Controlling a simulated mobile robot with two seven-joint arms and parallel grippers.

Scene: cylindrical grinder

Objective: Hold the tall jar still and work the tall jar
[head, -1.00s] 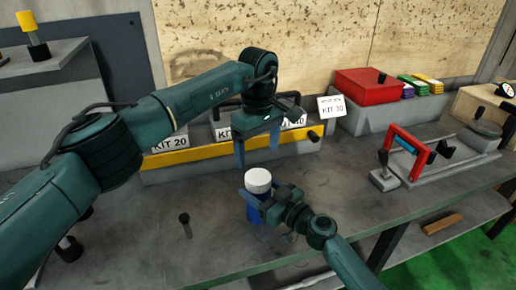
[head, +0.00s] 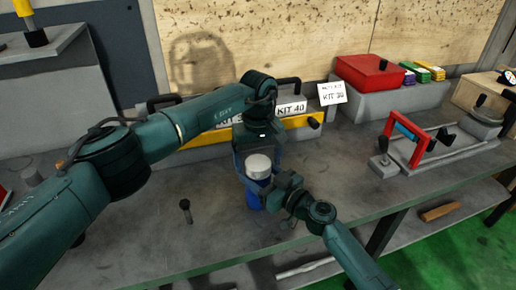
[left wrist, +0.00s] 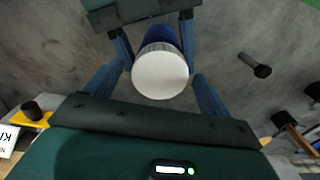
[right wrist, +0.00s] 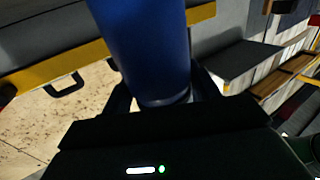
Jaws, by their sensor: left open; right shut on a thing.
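The tall jar has a blue body (head: 253,201) and a white ridged lid (head: 258,166), and stands upright on the grey bench. My right gripper (head: 268,190) is shut on the blue body from the right. The right wrist view shows the body (right wrist: 145,45) between its fingers. My left gripper (head: 257,158) is above the jar, pointing down and open. In the left wrist view its two fingers stand on either side of the white lid (left wrist: 160,73), with a visible gap on the right side. Part of the body is hidden by my right gripper.
Behind are KIT-labelled bins (head: 291,109) with a yellow front strip. A fixture with a red handle frame (head: 410,138) is at the right. The bench front is mostly clear.

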